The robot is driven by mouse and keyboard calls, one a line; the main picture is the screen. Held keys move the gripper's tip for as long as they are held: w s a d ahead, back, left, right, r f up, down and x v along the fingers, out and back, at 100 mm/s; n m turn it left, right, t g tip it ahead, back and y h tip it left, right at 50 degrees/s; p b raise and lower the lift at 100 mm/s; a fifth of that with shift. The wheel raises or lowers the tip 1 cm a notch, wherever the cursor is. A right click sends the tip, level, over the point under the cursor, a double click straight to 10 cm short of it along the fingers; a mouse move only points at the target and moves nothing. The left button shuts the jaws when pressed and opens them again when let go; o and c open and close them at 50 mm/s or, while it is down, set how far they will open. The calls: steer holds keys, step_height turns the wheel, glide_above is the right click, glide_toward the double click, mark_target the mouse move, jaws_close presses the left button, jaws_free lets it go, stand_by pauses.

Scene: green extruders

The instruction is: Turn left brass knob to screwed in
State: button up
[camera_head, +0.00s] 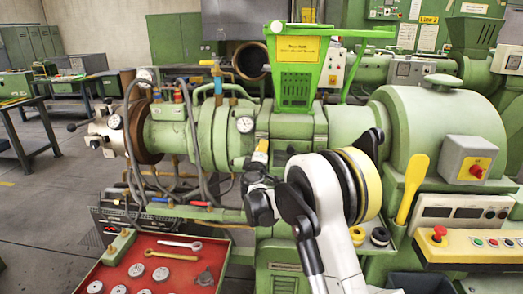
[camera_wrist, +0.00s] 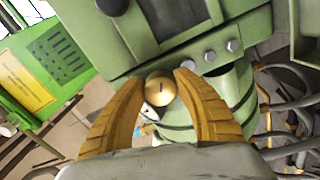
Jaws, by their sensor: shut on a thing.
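A round brass knob (camera_wrist: 159,90) with a short slot mark sits on the green machine block, between my yellow finger pads in the wrist view. My gripper (camera_wrist: 160,98) is shut on it, one finger on each side. In the head view my gripper (camera_head: 262,147) is at the front of the green extruder barrel (camera_head: 290,128), below the hopper, and it hides the knob there. A second, darker knob (camera_wrist: 112,5) is partly cut off at the top of the wrist view. How far the held knob is screwed in cannot be told.
The green hopper (camera_head: 297,75) with a yellow label stands above the barrel. Hoses and a gauge (camera_head: 245,125) are left of my gripper. A red tray (camera_head: 160,265) with tools is at the lower left. A control panel (camera_head: 475,245) is at the lower right.

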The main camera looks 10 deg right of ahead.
steer(key=m, duration=1.1)
steer(key=shift+a, duration=0.1)
steer(key=shift+m, duration=0.5)
steer(key=o, duration=1.2)
steer(key=shift+f, duration=0.1)
steer(key=shift+c, duration=0.2)
steer(key=v, duration=1.2)
